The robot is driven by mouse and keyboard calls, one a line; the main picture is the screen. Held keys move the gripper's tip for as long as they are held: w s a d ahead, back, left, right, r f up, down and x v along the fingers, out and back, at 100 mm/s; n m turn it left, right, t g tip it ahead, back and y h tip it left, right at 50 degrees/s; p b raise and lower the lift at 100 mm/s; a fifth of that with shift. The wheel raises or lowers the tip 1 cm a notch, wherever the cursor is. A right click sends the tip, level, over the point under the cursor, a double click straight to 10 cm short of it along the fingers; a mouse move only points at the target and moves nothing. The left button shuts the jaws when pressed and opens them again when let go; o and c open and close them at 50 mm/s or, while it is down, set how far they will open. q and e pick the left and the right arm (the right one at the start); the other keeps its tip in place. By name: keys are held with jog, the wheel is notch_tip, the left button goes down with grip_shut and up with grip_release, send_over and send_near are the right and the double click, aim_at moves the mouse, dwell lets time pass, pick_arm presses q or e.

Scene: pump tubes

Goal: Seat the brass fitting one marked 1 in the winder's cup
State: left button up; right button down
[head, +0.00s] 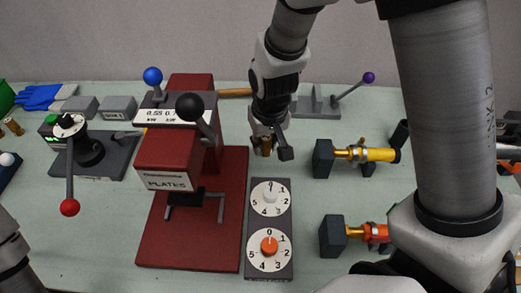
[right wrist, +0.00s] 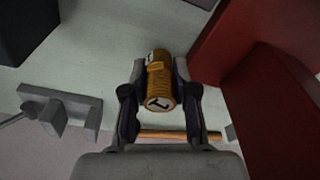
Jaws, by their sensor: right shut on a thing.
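The brass fitting marked 1 (right wrist: 160,82) is between the fingers of my right gripper (right wrist: 152,98). Its end face with the mark 1 faces the wrist camera. In the head view the fitting (head: 266,146) hangs below my right gripper (head: 270,148), above the table, to the right of the red press and apart from it. A dark crank device (head: 88,150) with a red-knobbed lever stands at the left; it may be the winder. I cannot make out its cup. My left gripper is out of view.
The red press (head: 170,160) with its red base plate stands mid-table. A dial panel (head: 268,235) lies right of it. Yellow (head: 375,154) and red (head: 373,232) pump tubes lie further right. Grey blocks (head: 120,107) and blue gloves (head: 42,97) are at back left.

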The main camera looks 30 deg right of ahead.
aim_at(265, 153)
notch_tip(265, 153, down, 3)
jog(key=shift+f, duration=0.2)
jog(key=shift+f+b, duration=0.1)
jog(key=shift+b, duration=0.3)
jog(key=c, duration=1.2)
grip_release()
